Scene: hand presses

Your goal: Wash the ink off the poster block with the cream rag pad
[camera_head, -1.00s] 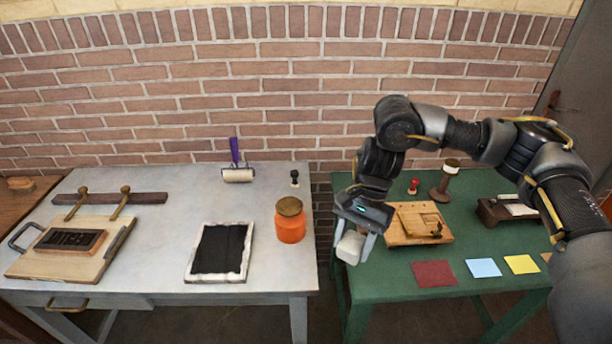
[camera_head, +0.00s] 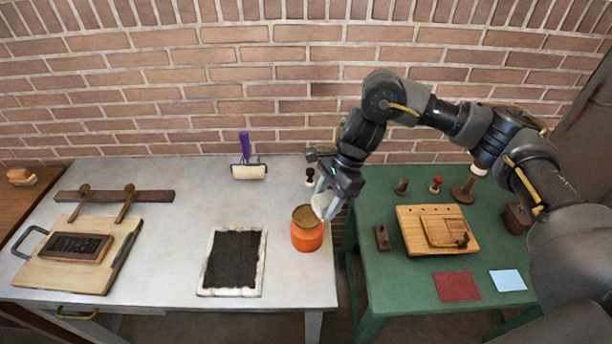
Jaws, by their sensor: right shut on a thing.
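The poster block (camera_head: 76,247), a dark slab with raised letters, lies on a light wooden board (camera_head: 108,252) at the left of the grey table. My right gripper (camera_head: 325,197) is shut on the cream rag pad (camera_head: 322,206), which shows as a small pale piece between its fingers. The gripper is at the grey table's right side, in front of or above the orange jar and well to the right of the poster block. My left gripper is not in view.
The orange jar (camera_head: 307,236) with a brown lid is close by the pad. A framed black slab (camera_head: 233,262), a purple-handled roller (camera_head: 248,165) and a dark bar (camera_head: 115,197) are on the grey table (camera_head: 180,225). The green table (camera_head: 390,285) is at right.

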